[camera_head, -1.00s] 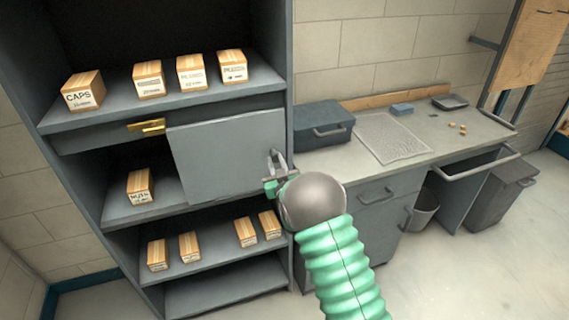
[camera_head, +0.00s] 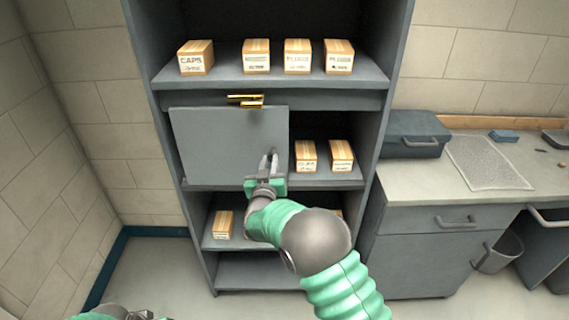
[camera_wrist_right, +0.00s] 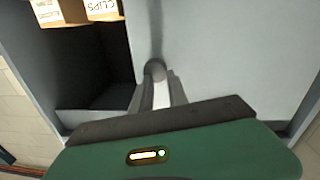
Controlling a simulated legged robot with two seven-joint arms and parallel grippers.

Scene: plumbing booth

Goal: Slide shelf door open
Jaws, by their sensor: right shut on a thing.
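The grey shelf door (camera_head: 222,138) covers the left part of the upper-middle compartment of the shelf. The right part of that compartment is open. My right gripper (camera_head: 268,163) is shut on the door handle (camera_head: 273,156) near the door's right edge. In the right wrist view the fingers (camera_wrist_right: 161,92) close around the round end of the handle (camera_wrist_right: 155,70), against the door face (camera_wrist_right: 225,55). My left gripper (camera_head: 128,314) shows only in part at the bottom edge, and its jaws are not clear.
Two boxes (camera_head: 306,155) stand in the opened part. Several boxes (camera_head: 256,56) line the top shelf. A gold latch (camera_head: 246,100) sits above the door. A workbench (camera_head: 445,185) with a grey toolbox (camera_head: 413,133) stands at the right. Open floor lies at the lower left.

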